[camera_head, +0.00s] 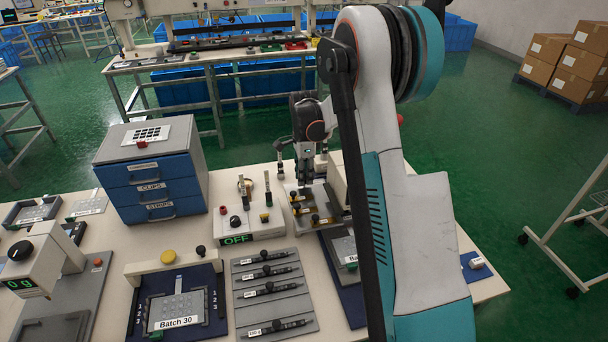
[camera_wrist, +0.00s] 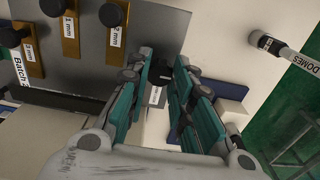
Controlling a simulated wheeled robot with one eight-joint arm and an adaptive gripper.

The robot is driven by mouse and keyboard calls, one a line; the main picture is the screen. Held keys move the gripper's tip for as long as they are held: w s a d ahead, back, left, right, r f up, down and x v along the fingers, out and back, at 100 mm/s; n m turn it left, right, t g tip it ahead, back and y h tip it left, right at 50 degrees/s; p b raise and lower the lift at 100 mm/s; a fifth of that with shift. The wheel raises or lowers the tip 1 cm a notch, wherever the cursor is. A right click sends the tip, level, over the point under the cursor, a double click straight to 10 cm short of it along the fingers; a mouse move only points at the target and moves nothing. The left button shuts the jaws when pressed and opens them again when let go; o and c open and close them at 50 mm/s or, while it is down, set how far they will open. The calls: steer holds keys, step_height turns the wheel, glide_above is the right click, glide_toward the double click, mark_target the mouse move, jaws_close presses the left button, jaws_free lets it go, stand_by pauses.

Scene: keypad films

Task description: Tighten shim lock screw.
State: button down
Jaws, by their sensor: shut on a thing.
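My gripper (camera_head: 304,172) points down over the back of the workbench, by the grey shim plate. In the wrist view its teal-padded fingers (camera_wrist: 163,78) are closed in on a small dark knob (camera_wrist: 158,95). The knob is mostly hidden by the fingers; it looks like the shim lock screw, but I cannot tell its turn or seating. Brass shims with black knobs, marked 1 mm (camera_wrist: 70,35), 2 mm (camera_wrist: 115,40) and 3 mm (camera_wrist: 31,55), lie on the grey plate (camera_wrist: 160,30) beside the gripper. They also show in the head view (camera_head: 318,220).
A control box (camera_head: 250,226) reading OFF stands left of the shim plate. A DOMES tube (camera_wrist: 285,50) lies right in the wrist view.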

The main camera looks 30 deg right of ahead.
steer(key=c, duration=1.4)
jaws_free()
step_height(320, 180, up, 12)
